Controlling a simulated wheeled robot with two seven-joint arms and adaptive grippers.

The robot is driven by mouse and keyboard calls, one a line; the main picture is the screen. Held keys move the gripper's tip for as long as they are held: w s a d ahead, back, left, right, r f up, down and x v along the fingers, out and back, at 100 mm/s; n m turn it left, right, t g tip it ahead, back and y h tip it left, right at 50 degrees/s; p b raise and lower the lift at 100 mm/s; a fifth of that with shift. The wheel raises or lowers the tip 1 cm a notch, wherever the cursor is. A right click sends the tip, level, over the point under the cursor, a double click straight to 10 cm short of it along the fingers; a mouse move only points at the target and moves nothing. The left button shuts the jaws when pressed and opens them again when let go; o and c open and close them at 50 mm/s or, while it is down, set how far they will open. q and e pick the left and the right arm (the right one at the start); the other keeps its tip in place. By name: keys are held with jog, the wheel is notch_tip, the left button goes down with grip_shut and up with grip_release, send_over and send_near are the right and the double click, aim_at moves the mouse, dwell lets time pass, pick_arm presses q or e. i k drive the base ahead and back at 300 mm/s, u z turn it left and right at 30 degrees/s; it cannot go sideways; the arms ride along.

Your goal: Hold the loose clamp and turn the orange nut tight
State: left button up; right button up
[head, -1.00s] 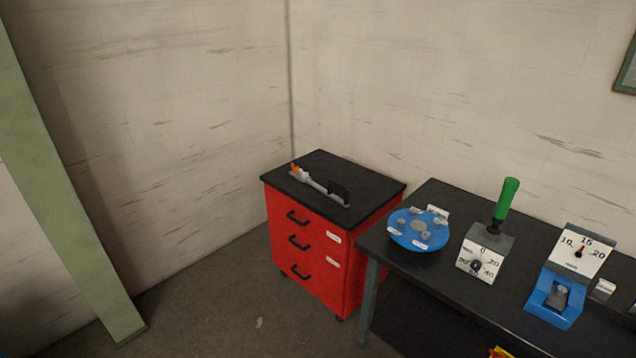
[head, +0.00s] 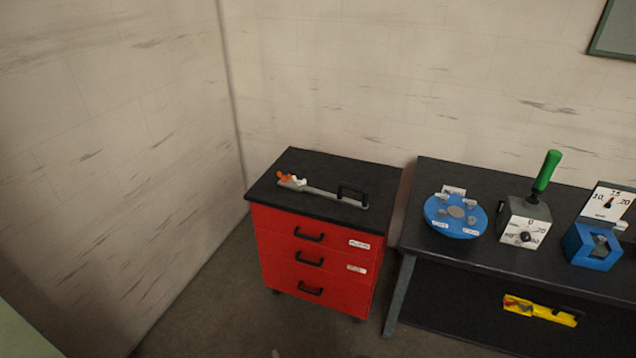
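A grey clamp-like tool (head: 325,192) lies on the black top of the red drawer cabinet. It has a long flat bar and a black handle (head: 352,194) at its right end. At its left end sit a small orange part (head: 284,176), which looks like the orange nut, and a white piece (head: 299,182). They are too small to tell whether they are fastened. Neither of my grippers is in view.
The red cabinet (head: 318,256) stands near the wall corner. To its right, a dark workbench (head: 436,250) holds a blue disc (head: 436,222), a green-handled gauge (head: 541,180) and a blue gauge block (head: 590,257). A yellow item (head: 540,311) lies on its lower shelf. Floor before the cabinet is clear.

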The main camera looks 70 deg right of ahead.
aim_at(285, 178)
jog(key=z, duration=0.55)
jog(key=i, duration=1.35)
jog(key=z, duration=0.95)
